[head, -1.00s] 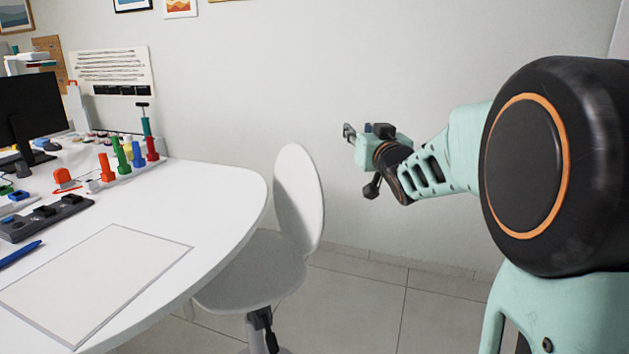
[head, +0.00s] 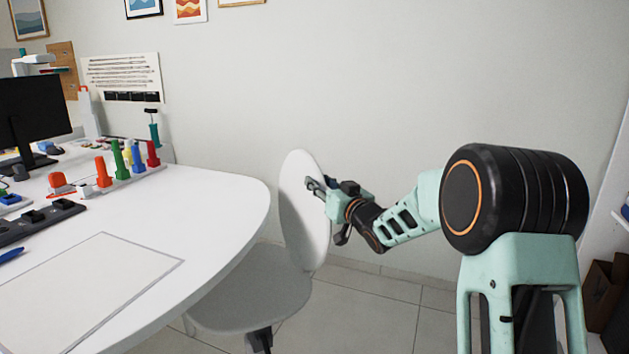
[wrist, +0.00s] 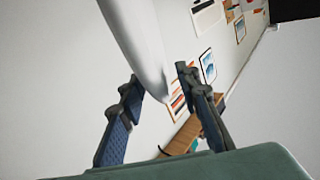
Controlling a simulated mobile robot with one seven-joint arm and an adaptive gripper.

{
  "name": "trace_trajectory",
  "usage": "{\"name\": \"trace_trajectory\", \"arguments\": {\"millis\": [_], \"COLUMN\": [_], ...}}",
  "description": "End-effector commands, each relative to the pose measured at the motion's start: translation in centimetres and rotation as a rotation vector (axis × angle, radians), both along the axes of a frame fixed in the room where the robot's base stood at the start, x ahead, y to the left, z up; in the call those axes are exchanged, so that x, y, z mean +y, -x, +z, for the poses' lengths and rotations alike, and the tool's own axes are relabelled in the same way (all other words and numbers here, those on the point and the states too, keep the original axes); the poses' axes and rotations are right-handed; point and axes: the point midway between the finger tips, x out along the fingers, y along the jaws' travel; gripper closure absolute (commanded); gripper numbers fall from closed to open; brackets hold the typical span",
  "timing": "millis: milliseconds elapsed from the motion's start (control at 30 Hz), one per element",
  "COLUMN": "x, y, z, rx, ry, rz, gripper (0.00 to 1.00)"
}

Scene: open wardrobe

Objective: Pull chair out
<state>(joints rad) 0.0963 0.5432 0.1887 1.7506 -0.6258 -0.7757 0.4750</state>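The chair has a rounded white backrest (head: 300,205) and a light grey seat (head: 250,287). It stands at the curved right end of the white desk (head: 215,190), its seat partly under the desktop edge. My gripper (head: 316,186) is at the upper right part of the backrest, overlapping its edge in the head view. In the wrist view the backrest's edge (wrist: 142,40) comes down between the two fingers of my gripper (wrist: 158,82). The fingers are open, with gaps showing beside the edge. Contact cannot be told.
A monitor (head: 30,112), colored upright pieces (head: 118,160) and a framed white sheet (head: 90,290) are on the desk. A plain wall (head: 400,90) is behind. Tiled floor (head: 370,310) is clear right of the chair. A brown box (head: 605,295) stands at far right.

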Motion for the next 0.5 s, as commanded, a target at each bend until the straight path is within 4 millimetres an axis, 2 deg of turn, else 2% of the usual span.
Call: {"name": "trace_trajectory", "arguments": {"millis": [200,500], "x": [1.3,1.9], "y": [-2.5,-3.6], "z": [-0.1,0.0], "rx": [0.000,0.000], "ry": [0.000,0.001], "rz": [0.000,-0.001], "gripper": [0.70,0.70]}}
